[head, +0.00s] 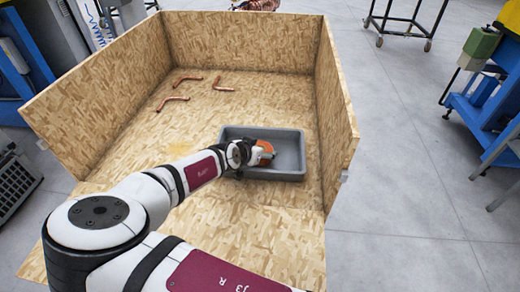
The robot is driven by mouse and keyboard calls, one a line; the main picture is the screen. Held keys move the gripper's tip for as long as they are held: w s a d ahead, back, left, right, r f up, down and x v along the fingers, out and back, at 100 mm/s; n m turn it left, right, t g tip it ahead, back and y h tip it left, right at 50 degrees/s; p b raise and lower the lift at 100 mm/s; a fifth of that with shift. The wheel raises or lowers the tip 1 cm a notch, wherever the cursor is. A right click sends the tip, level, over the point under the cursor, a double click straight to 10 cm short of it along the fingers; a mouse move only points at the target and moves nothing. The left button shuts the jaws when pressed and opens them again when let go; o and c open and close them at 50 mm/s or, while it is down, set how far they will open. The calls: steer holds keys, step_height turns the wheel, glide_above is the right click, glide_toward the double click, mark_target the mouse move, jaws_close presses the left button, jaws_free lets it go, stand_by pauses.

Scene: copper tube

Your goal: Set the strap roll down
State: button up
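An orange-red roll, which I take for the strap roll (266,147), shows at the end of my arm, over the grey tray (292,173). My gripper (257,155) is at the roll, mostly hidden by my wrist and small in the view. I cannot tell whether its fingers are closed on the roll. I also cannot tell whether the roll touches the tray floor or hangs above it. The tray's right part looks empty.
The tray stands in a large chipboard crate (343,95) with raised walls at the back, left and right. Three bent copper tubes (172,102) lie toward the back left of its floor. The crate floor in front of the tray is clear.

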steer(key=o, duration=1.4)
steer(key=shift+f, duration=0.1)
steer(key=shift+r, duration=0.2)
steer(key=p+v, duration=0.7)
steer(key=v, duration=0.5)
